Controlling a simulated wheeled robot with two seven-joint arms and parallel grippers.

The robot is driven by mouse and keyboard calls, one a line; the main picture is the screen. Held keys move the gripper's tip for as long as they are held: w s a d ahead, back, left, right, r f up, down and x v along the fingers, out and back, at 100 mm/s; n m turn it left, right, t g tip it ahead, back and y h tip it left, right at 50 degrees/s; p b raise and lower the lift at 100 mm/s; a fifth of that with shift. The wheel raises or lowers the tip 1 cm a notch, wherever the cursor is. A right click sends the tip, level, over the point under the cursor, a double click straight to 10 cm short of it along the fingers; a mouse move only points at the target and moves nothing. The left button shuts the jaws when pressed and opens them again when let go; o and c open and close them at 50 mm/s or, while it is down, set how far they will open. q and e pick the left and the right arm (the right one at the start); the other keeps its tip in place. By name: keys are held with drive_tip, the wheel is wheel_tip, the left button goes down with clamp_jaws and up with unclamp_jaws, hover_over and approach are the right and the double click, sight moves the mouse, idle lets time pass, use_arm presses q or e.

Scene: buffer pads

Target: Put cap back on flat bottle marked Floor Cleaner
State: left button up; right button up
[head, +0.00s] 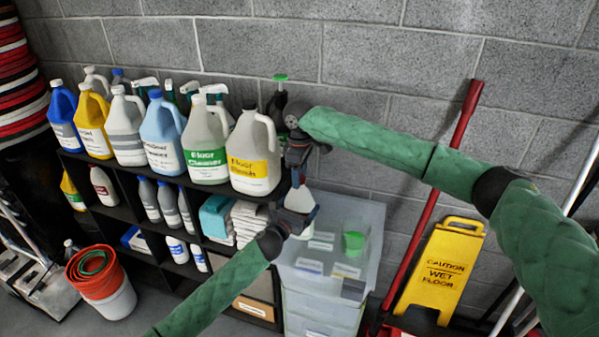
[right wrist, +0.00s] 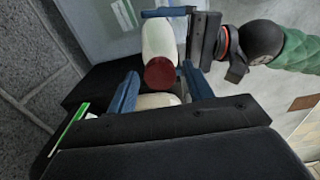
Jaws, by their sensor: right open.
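A small white bottle (head: 300,201) is in my left gripper (head: 293,219), above the clear plastic drawer unit. In the right wrist view the bottle (right wrist: 159,38) has a dark red round end (right wrist: 160,73) facing my right gripper; I cannot tell whether this is a cap. My right gripper (head: 298,176) is open just above it, and its blue fingers (right wrist: 160,91) stand either side of that end. A pale rounded thing (right wrist: 157,100) shows between them, unclear. A large jug with a green Floor Cleaner label (head: 207,162) stands on the shelf. The held bottle's label is not readable.
A yellow-labelled jug (head: 253,172) stands close left of my grippers, with several jugs and spray bottles along the black shelf. A green cup (head: 354,243) is on the drawer unit (head: 300,275). A yellow wet-floor sign (head: 440,266) and red pole (head: 428,215) stand right.

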drive_tip(key=c, duration=1)
drive_tip(key=o, duration=1.2)
drive_tip(key=shift+c, duration=0.2)
wheel_tip(320, 180, up, 12)
